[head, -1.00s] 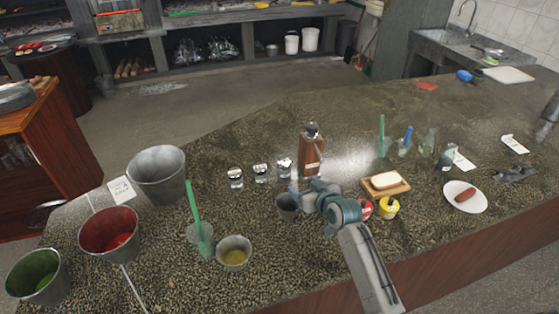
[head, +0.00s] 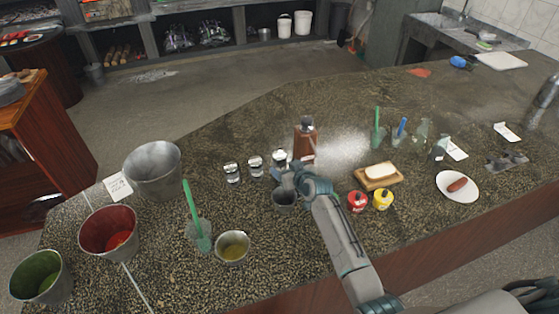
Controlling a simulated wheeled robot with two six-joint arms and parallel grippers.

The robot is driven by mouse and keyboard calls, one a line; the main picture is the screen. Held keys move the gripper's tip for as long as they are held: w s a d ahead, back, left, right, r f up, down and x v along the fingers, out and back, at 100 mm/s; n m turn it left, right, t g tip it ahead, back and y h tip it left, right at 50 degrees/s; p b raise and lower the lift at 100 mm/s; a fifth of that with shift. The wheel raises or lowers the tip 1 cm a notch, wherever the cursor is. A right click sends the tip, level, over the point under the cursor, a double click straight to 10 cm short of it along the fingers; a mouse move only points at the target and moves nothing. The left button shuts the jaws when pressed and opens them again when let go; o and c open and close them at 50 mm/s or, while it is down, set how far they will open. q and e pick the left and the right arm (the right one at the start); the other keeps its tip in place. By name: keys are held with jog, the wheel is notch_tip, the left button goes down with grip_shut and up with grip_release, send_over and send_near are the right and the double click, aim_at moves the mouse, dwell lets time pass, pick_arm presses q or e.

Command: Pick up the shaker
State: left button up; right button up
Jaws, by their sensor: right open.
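Three small glass shakers with metal tops stand in a row on the counter: a left one (head: 232,173), a middle one (head: 255,167) and a right one (head: 279,158). My right gripper (head: 283,176) is open, just in front of the right shaker and close to it. It hides the lower part of that shaker, and I cannot tell whether they touch. My left gripper is not in view.
A brown bottle (head: 305,145) stands right behind the gripper, and a small metal cup (head: 284,199) sits below it. Red (head: 357,203) and yellow (head: 383,200) pots and a butter board (head: 378,178) are to the right. A metal bucket (head: 153,172) stands left.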

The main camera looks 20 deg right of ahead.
jog(key=shift+x, duration=0.9)
jog(key=shift+w+a+f, duration=0.15)
jog(key=shift+w+f, duration=0.05)
jog(key=shift+w, duration=0.2)
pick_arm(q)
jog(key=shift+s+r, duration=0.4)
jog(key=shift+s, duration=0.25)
pick_arm(e)
jog(key=c, duration=0.9)
jog(key=shift+r, duration=0.1)
